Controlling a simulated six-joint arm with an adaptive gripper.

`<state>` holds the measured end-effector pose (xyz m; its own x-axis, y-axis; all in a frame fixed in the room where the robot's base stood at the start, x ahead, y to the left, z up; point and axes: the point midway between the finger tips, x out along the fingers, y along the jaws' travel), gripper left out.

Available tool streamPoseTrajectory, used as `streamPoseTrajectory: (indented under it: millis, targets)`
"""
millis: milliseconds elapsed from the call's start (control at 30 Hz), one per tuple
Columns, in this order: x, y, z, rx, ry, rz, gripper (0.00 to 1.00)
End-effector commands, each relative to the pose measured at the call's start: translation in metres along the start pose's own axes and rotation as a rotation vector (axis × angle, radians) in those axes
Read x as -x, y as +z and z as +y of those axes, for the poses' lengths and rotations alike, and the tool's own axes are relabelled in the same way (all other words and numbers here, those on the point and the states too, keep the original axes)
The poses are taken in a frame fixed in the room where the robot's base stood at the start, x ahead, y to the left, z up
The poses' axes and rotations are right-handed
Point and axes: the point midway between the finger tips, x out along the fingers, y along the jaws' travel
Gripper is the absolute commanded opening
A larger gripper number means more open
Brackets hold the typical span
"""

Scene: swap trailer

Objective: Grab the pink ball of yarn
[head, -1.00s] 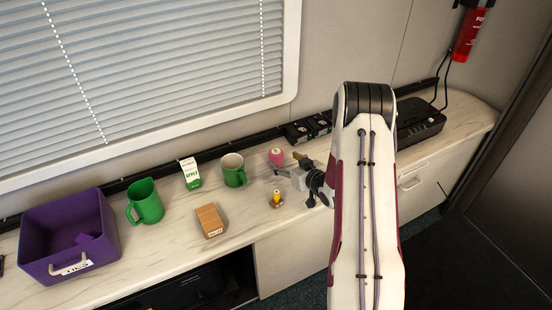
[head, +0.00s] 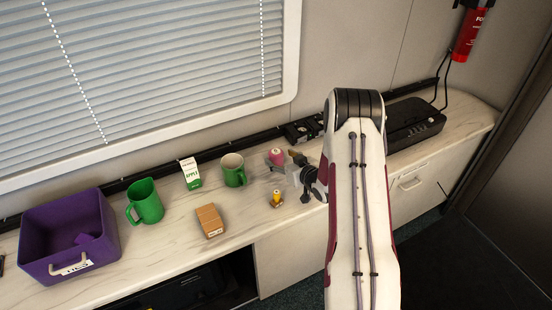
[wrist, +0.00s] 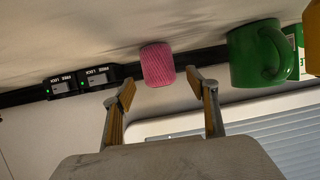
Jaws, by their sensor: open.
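The pink ball of yarn (head: 276,156) stands on the counter (head: 180,237) near the wall, right of a green mug. In the wrist view, which appears upside down, the yarn (wrist: 157,65) lies ahead and between my two fingertips. My gripper (wrist: 160,85) is open, with one finger on each side of the yarn's line. I cannot tell from these frames whether either finger touches it. In the head view my gripper (head: 285,165) is at the yarn, partly hidden behind my arm.
A green mug (head: 233,171) stands close left of the yarn. A small yellow-topped item (head: 277,199) is in front. A carton (head: 190,173), cardboard box (head: 210,220), green pitcher (head: 146,202) and purple bin (head: 60,225) stand farther left. Black lock units (wrist: 80,82) line the wall.

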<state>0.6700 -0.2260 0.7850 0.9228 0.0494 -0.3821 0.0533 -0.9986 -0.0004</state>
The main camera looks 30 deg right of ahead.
Motion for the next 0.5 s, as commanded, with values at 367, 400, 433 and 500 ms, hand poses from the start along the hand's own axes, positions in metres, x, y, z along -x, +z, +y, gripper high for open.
streamPoseTrajectory:
  millis: [367,400,433,500]
  targets:
    - [-0.034,0.001,0.001,0.001,-0.001,-0.001,0.58]
    - [-0.036,0.001,0.001,0.001,-0.001,-0.001,0.58]
    - [-0.038,0.000,0.001,0.002,-0.001,0.000,0.58]
    - [-0.041,0.000,0.001,0.002,-0.001,0.000,0.58]
